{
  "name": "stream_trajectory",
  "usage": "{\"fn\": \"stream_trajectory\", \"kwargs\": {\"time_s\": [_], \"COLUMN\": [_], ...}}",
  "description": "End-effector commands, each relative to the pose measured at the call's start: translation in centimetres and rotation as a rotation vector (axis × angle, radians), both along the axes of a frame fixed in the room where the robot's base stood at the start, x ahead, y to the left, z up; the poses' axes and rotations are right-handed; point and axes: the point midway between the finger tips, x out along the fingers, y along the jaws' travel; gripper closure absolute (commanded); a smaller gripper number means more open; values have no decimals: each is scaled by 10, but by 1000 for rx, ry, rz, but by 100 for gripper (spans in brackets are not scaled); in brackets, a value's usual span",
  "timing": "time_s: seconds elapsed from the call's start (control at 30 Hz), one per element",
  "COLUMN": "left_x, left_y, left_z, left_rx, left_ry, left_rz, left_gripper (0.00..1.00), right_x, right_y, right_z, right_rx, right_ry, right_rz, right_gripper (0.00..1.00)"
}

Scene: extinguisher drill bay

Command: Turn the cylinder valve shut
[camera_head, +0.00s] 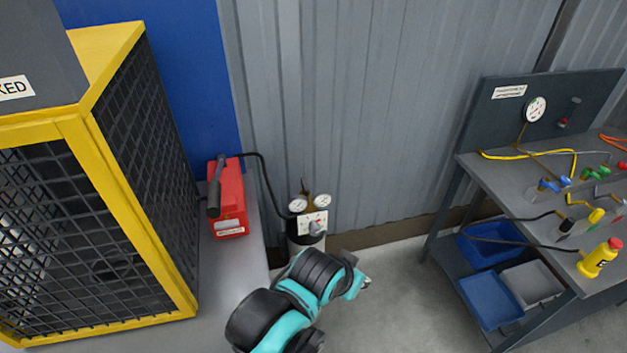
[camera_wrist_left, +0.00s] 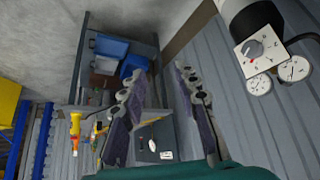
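The gas cylinder (camera_head: 302,243) stands against the grey corrugated wall. On top is a white valve plate (camera_head: 312,221) with a grey knob (camera_head: 316,229) and two round gauges. In the left wrist view, the plate and its knob (camera_wrist_left: 253,49) are at the upper right, outside the fingers. The knob carries a red mark; I cannot tell its setting. My left gripper (camera_head: 362,283) is in front of and to the right of the cylinder, apart from it. In the wrist view its fingers (camera_wrist_left: 162,76) are spread with nothing between them. My right gripper is not in view.
A red box (camera_head: 228,195) with a black hose stands left of the cylinder. A yellow mesh cage (camera_head: 150,220) fills the left. Floor between is clear.

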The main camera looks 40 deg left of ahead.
Motion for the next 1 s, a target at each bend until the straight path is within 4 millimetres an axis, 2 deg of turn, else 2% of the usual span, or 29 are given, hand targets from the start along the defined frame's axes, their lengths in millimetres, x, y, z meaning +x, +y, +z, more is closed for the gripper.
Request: {"fn": "stream_trajectory", "kwargs": {"time_s": [0.27, 0.57, 0.67, 0.8, 1.0], "left_x": [17, 54, 74, 110, 155], "left_y": [12, 41, 59, 95, 155], "left_z": [26, 64, 81, 101, 109], "left_rx": [-15, -48, -66, -99, -152], "left_ry": [40, 122, 165, 240, 348], "left_rz": [55, 170, 231, 343, 508], "left_gripper": [69, 69, 69, 69, 69], "right_x": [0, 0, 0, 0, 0], "right_y": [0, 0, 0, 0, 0], "right_z": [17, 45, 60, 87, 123], "right_rx": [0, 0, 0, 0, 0], "right_ry": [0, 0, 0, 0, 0], "right_rz": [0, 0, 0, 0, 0], "right_gripper": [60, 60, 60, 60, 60]}}
